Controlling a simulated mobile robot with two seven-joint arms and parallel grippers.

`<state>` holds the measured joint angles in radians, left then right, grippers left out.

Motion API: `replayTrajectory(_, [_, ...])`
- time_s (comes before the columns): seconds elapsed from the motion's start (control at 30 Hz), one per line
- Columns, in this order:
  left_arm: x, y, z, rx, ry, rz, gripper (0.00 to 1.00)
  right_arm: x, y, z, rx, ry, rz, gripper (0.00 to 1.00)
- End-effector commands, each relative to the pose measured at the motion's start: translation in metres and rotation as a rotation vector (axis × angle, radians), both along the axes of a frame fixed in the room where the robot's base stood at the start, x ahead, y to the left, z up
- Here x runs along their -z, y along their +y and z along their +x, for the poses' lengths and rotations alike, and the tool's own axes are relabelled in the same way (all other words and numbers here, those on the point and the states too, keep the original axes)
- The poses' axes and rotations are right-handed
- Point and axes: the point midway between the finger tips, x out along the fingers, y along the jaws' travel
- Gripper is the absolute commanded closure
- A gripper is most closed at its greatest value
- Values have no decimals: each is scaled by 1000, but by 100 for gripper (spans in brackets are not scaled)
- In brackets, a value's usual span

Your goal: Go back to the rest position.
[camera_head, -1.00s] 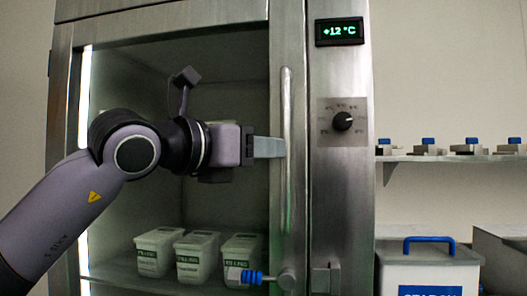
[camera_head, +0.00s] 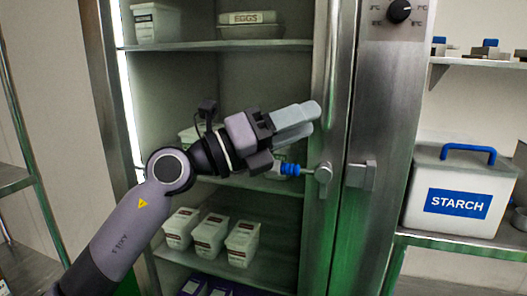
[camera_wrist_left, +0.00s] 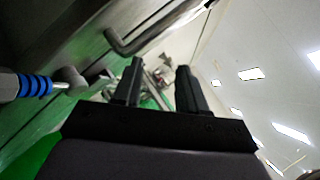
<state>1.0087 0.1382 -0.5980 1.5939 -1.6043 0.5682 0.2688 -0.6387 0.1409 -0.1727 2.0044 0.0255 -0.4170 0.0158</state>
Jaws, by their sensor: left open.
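My left gripper (camera_head: 306,120) is in front of the steel cabinet (camera_head: 385,110), beside its vertical bar handle (camera_head: 333,70). It is open and empty, with its two pale fingers pointing right. In the left wrist view its dark fingers (camera_wrist_left: 158,72) stand apart with nothing between them. A latch with a blue ribbed grip (camera_head: 290,169) sits just below the gripper; it also shows in the left wrist view (camera_wrist_left: 35,86). Whether the fingers touch the handle is unclear. My right gripper is not in view.
White tubs (camera_head: 210,232) stand on the cabinet's lower shelf, behind my arm. A box marked EGGS (camera_head: 250,18) is on the top shelf. A STARCH bin (camera_head: 458,190) stands on a shelf at the right. A steel rack (camera_head: 12,178) is at the left edge.

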Motion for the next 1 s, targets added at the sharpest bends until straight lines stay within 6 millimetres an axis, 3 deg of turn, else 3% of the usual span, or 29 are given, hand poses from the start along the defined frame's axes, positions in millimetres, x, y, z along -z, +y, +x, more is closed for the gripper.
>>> replayTrajectory(0.37, [97,72,12,-2,569,-561,59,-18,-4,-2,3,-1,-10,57])
replayTrajectory(0.63, [203,139,5,-159,988,-924,59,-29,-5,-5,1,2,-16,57])
replayTrajectory(0.87, [310,191,-37,-371,1348,-1189,59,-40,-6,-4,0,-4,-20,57])
replayTrajectory(1.0, [374,218,-85,-528,1565,-1328,59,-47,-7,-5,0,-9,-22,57])
